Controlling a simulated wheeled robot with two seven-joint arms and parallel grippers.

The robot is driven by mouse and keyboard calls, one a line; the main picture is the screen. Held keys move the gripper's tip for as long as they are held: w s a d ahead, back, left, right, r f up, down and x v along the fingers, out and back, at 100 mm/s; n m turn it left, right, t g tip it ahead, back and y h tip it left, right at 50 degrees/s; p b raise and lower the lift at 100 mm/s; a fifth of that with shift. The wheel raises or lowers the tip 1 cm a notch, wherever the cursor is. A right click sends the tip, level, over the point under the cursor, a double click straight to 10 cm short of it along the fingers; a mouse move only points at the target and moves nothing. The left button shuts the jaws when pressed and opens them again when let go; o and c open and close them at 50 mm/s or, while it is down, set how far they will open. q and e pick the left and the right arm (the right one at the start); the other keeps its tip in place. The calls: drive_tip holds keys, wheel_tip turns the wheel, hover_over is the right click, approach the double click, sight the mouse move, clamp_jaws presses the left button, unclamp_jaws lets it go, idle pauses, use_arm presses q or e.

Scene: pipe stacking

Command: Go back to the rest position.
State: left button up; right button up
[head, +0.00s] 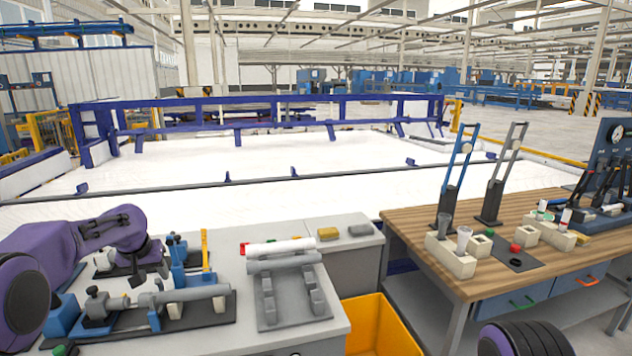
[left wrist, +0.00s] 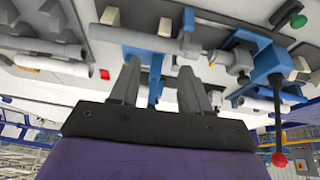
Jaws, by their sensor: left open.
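My left gripper (head: 148,278) hangs fingers down above the left part of the grey workbench (head: 245,338). In the left wrist view its two fingers (left wrist: 160,82) stand apart with nothing between them. A grey pipe (head: 192,293) lies in the clamp fixture just below and in front of it. On the grey rack (head: 290,313) to the right, a white pipe (head: 280,246) lies behind a grey pipe (head: 284,262), both clear of the gripper. My right gripper is not in view.
A blue post with a yellow upright (head: 205,250) stands on the bench right of the gripper. A yellow bin (head: 375,328) stands right of the bench. A wooden-topped table (head: 410,222) with lever tools and blocks is at the right.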

use_arm(q)
wheel_tip(320, 180, down, 8)
drive_tip(key=w+d+n+t, duration=0.2)
drive_tip(key=t, duration=0.2)
drive_tip(key=s+d+f+n+y+b, duration=0.1)
drive_tip(key=s+d+f, duration=0.1)
drive_tip(key=s+f, duration=0.45)
drive_tip(key=s+d+f+n+y+b, duration=0.1)
drive_tip(key=s+f, duration=0.3)
drive_tip(key=f, duration=0.5)
drive_tip(key=s+d+f+g+b, duration=0.1)
drive_tip(key=s+f, duration=0.4)
drive_tip(key=s, duration=0.7)
drive_tip(key=s+d+f+g+b, duration=0.1)
drive_tip(key=s+f, duration=0.4)
drive_tip(key=s, duration=0.8)
drive_tip(key=s+d+f+g+b, duration=0.1)
drive_tip(key=s+d+f+g, duration=0.2)
drive_tip(key=s, duration=1)
drive_tip(key=shift+d+f+b, duration=0.4)
drive_tip(key=shift+d+f, duration=0.1)
drive_tip(key=shift+f, duration=0.4)
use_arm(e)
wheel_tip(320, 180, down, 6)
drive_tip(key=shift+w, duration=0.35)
